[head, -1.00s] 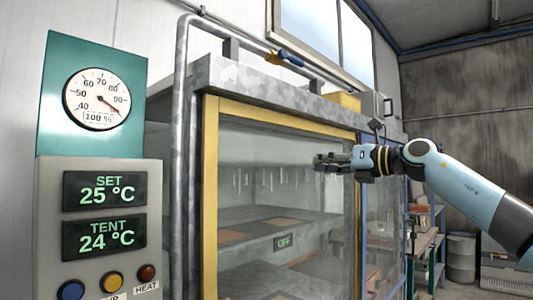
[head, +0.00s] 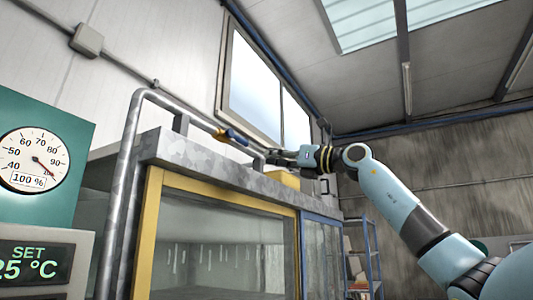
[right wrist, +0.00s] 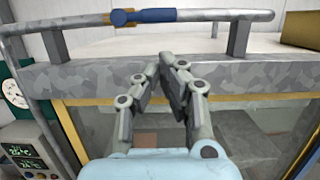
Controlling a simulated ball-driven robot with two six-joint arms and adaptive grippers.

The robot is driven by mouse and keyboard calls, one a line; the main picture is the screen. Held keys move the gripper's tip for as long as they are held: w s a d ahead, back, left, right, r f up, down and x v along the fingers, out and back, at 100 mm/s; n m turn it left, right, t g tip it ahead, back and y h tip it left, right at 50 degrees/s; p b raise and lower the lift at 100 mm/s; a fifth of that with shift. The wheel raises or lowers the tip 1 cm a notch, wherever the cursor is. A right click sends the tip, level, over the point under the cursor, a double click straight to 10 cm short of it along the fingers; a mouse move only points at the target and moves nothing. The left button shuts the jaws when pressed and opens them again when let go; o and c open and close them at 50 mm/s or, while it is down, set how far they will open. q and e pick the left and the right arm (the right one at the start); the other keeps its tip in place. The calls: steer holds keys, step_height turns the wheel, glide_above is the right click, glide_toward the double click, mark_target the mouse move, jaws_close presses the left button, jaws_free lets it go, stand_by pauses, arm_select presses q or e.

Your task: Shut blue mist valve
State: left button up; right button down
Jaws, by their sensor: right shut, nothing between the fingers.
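The blue mist valve (head: 232,136) sits on the grey pipe (head: 187,106) above the cabinet. Its blue handle lies along the pipe beside a brass body. In the right wrist view the blue handle (right wrist: 157,15) and brass body (right wrist: 122,17) show at the top, beyond my fingertips. My right gripper (head: 277,155) is shut and empty, near the cabinet's top edge, to the right of the valve and apart from it. In the right wrist view the gripper (right wrist: 172,64) has its fingertips together, below the pipe in the picture. My left gripper is out of view.
The cabinet (head: 200,155) has a grey metal top edge and a yellow-framed glass front. A yellow box (head: 283,180) stands on its top at the right. A round gauge (head: 33,158), labelled 100 %, is at the left above a control panel (head: 25,265). Pipe supports rise from the cabinet top.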

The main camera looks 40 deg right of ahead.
mark_target(238, 138)
steer(key=p+x, duration=0.3)
steer(key=x, duration=0.5)
steer(key=shift+w+p, duration=0.2)
steer(key=shift+p, duration=0.15)
steer(key=shift+s+a+r+n, duration=0.1)
steer(key=shift+s+n, duration=0.05)
steer(key=shift+n, duration=0.15)
